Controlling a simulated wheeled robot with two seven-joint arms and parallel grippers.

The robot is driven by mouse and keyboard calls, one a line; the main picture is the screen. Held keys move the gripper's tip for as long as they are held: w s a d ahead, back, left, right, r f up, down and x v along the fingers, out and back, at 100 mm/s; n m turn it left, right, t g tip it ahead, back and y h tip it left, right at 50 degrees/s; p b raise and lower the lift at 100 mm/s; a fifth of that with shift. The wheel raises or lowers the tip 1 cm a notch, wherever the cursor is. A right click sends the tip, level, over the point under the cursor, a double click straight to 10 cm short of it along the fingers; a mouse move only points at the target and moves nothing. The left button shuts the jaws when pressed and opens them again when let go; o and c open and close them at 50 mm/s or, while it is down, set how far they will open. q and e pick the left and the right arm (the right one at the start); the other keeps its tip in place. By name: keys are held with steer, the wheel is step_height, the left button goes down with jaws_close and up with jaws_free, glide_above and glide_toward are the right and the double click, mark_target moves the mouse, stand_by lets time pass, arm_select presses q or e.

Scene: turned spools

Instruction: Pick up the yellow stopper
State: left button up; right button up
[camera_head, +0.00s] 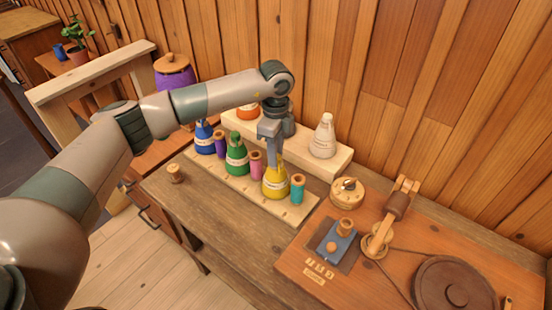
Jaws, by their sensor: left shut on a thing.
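The yellow stopper (276,184) is a cone-shaped yellow piece with a pale label band, the only yellow piece that I see. It stands upright at the front right of the pale wooden rack (296,215). My left gripper (273,163) points down from above and is shut on its narrow top, which the fingers hide. I cannot tell whether its base is clear of the rack. My right gripper is not in view.
A teal spool (297,188) stands close on the right, a pink spool (256,163) and green cone (237,158) on the left. A white cone (323,138) is on the raised shelf behind. A round wooden pot (347,192) and machine board (300,262) lie to the right.

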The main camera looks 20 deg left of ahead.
arm_select(q)
steer(key=shift+r, duration=0.1)
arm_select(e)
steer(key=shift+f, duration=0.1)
